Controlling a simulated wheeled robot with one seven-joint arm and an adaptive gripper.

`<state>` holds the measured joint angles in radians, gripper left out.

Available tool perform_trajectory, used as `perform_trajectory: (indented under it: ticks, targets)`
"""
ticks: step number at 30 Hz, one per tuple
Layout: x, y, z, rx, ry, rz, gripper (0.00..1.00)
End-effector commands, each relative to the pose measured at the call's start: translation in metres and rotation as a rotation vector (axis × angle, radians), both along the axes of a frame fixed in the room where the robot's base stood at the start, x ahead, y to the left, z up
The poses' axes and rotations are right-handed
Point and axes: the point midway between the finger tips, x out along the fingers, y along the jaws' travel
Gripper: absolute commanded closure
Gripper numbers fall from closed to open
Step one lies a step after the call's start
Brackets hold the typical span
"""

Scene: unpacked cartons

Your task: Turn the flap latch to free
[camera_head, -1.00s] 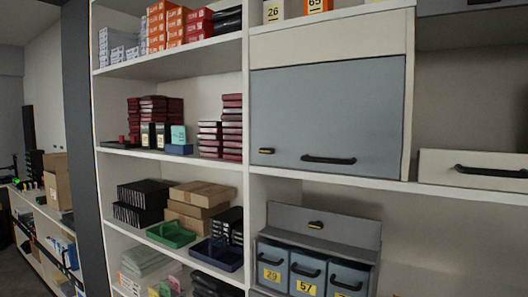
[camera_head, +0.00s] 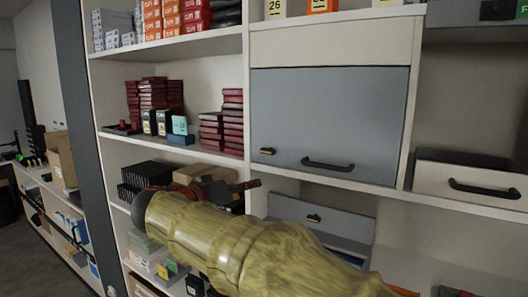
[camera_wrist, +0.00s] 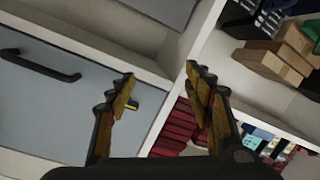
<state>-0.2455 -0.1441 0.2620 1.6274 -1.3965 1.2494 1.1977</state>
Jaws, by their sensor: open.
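The grey flap (camera_head: 330,115) is down over the upper cabinet compartment, with a black bar handle (camera_head: 328,164) near its lower edge. In the wrist view the latch (camera_wrist: 133,104) shows partly behind the left finger. My gripper (camera_head: 256,184) is below the latch in the head view, apart from it as far as I can tell. In the wrist view my gripper (camera_wrist: 160,75) is open, with nothing between its fingers.
Another latch (camera_head: 314,218) is on the lower grey panel (camera_head: 345,224). Dark red boxes (camera_head: 222,125) stand on the shelf left of the flap. A drawer with a black handle (camera_head: 484,188) is at the right. My arm hides part of the lower shelves.

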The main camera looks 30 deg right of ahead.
Motion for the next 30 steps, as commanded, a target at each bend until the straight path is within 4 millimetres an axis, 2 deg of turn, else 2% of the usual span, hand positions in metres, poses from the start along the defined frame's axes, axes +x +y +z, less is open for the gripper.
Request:
perform_trajectory:
  ticks: [1, 3, 6, 14, 24, 30]
  targets:
    - [0.001, -0.005, 0.031, -0.015, -0.124, -0.029, 0.48]
    - [-0.002, -0.009, 0.062, -0.022, -0.276, -0.060, 0.48]
    - [-0.006, -0.012, 0.079, -0.010, -0.418, -0.087, 0.48]
    - [-0.007, -0.019, 0.081, 0.049, -0.533, -0.112, 0.48]
    - [0.015, -0.063, 0.080, 0.049, -0.528, -0.114, 0.48]
    - [0.024, -0.080, 0.081, 0.049, -0.529, -0.112, 0.48]
